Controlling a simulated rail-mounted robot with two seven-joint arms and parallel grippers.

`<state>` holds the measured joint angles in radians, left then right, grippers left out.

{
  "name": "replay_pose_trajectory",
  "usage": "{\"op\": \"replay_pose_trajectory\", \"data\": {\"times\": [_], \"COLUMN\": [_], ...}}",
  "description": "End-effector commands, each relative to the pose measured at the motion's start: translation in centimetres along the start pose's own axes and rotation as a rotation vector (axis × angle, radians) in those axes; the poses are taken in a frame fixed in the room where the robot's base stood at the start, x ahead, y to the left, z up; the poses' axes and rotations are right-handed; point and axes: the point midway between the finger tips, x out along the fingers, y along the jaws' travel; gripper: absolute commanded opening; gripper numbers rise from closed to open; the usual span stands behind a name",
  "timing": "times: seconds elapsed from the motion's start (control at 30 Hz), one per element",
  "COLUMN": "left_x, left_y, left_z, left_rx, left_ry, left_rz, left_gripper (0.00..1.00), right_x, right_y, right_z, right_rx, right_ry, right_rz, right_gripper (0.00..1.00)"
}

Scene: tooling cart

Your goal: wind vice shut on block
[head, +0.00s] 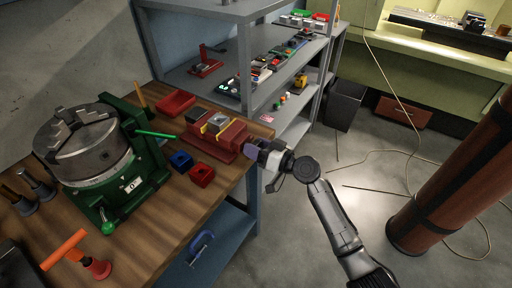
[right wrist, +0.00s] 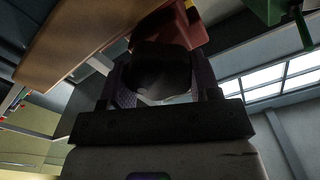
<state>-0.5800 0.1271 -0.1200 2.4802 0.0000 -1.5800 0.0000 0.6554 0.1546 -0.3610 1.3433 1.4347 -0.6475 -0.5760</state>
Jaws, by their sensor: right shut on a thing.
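The red vice (head: 227,139) sits near the right edge of the wooden bench, with yellow strips at its jaws. A grey block (head: 217,121) sits between the jaws; I cannot tell whether both jaws touch it. My right gripper (head: 257,151) is at the vice's right end, just off the bench edge. In the right wrist view its fingers (right wrist: 160,90) are shut on a dark, rounded handle (right wrist: 160,65), in front of the red vice body (right wrist: 180,25). In the head view the gripper hides the handle. My left gripper is not in view.
A green rotary table (head: 115,185) with a grey chuck stands on the bench at left. Red (head: 202,174) and blue (head: 181,160) small bins lie in front of the vice, and a red tray (head: 176,103) behind it. Grey shelves (head: 245,65) rise behind.

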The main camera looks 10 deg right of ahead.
Motion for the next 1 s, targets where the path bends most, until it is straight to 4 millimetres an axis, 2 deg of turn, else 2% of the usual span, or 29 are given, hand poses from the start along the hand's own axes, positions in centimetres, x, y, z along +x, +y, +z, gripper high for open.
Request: {"op": "replay_pose_trajectory", "data": {"times": [0.23,0.67,0.7,0.93,1.0], "left_x": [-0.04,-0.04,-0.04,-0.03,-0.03], "left_y": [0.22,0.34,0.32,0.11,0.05], "left_z": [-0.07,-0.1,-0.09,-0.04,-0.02], "left_rx": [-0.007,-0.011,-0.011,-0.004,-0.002], "left_ry": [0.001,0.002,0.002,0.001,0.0], "left_rz": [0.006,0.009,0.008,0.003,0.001], "left_gripper": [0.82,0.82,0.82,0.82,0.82], "right_x": [-0.02,-0.02,-0.02,-0.01,-0.01], "right_y": [0.03,0.03,0.03,0.04,0.05], "right_z": [-0.07,-0.1,-0.1,-0.07,-0.06], "right_rx": [0.061,0.07,0.07,0.069,0.069], "right_ry": [0.002,0.002,0.002,0.001,0.001], "right_rz": [-0.001,-0.001,-0.001,0.0,0.0], "right_gripper": [0.33,0.33,0.58,0.8,0.82]}}
